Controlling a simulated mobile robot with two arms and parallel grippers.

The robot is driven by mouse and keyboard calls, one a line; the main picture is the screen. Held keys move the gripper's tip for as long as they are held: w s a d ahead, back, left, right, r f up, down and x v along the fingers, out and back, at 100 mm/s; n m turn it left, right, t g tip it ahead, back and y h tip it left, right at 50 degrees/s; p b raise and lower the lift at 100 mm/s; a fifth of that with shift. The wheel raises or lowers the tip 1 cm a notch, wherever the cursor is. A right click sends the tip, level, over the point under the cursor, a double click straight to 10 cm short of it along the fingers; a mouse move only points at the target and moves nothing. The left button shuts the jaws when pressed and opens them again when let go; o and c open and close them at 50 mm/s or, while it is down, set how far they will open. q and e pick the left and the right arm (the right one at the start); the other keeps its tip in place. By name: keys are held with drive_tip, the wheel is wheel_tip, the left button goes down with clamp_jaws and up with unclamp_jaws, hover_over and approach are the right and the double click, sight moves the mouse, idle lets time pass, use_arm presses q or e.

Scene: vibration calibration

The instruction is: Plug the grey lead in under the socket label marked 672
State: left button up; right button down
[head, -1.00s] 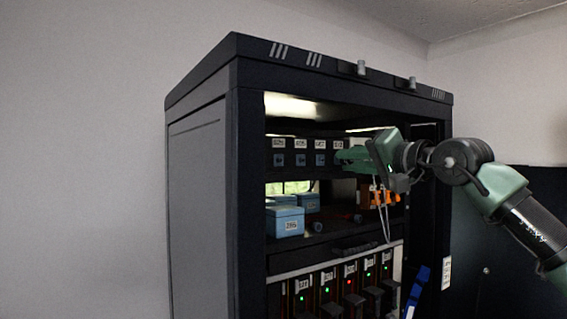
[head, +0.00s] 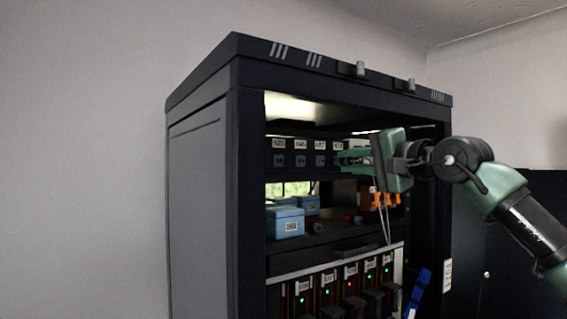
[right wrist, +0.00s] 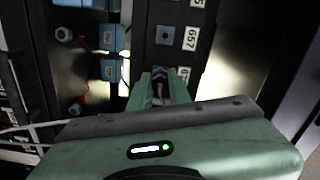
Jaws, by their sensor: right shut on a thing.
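A dark strip of blue sockets (head: 300,160) with white labels above runs along the cabinet's upper shelf. One label reads 657 (right wrist: 191,38). The rightmost label (head: 338,145) is hard to read in the head view; in the wrist view its start, 6, shows beside my finger. My right gripper (head: 342,158) is shut, its fingers at the strip below that label, covering the socket there. Between its fingers is a dark plug end (right wrist: 159,92); the grey lead (head: 386,218) hangs below the gripper. Whether the plug is seated cannot be told. My left gripper is out of view.
Blue boxes (head: 286,222) stand on the shelf below the strip, with orange parts (head: 374,197) to the right. A row of labelled modules with lights (head: 327,285) sits lower. The cabinet's right post (head: 427,215) is close under my right arm.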

sight(351, 161)
drive_tip(key=shift+m, duration=0.7)
drive_tip(key=c, duration=1.3)
unclamp_jaws()
drive_tip(key=shift+a, duration=0.1)
drive_tip(key=shift+o, duration=0.2)
drive_tip(key=shift+b+v, duration=1)
drive_tip(key=shift+v, duration=0.3)
drive_tip(key=shift+b+v, duration=0.6)
drive_tip(key=shift+v, duration=0.65)
